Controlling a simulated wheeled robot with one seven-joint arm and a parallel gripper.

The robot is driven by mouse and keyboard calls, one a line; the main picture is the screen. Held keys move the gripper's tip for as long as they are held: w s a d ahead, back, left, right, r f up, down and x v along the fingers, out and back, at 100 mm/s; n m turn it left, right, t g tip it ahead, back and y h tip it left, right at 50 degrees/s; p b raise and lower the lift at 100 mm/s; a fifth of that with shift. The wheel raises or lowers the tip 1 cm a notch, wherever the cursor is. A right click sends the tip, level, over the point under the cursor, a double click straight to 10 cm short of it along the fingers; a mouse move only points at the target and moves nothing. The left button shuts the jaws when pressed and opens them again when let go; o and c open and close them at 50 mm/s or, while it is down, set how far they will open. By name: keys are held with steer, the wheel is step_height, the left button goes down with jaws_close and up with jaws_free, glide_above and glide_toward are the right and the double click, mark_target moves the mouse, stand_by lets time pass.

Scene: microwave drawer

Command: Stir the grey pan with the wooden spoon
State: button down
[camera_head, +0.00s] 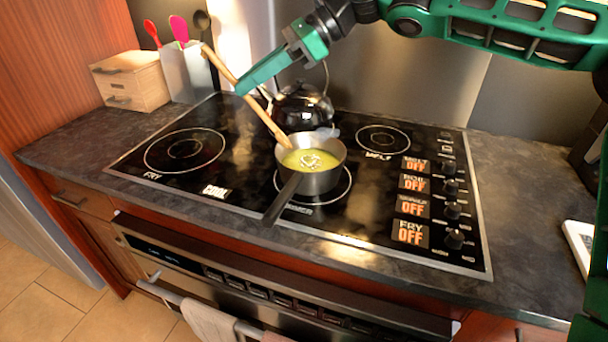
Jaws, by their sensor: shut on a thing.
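The grey pan (318,181) stands on the front middle burner, with its dark handle pointing to the front left. It holds a yellow-green liquid with a pale swirl on top. The wooden spoon (264,117) slants down from the upper left, and its lower end reaches the pan's back left rim. Whether its tip touches the liquid is hard to tell. My gripper (243,88) comes in from the upper right and is shut on the spoon's handle, above and to the left of the pan. The green finger hides part of the handle.
A black kettle (302,108) stands close behind the pan. A white utensil holder (187,72) and a wooden box (131,80) stand at the back left. The front left burner (185,150) and back right burner (383,139) are bare. Knobs (452,211) line the cooktop's right side.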

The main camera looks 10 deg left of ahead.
steer(key=shift+r, duration=2.5)
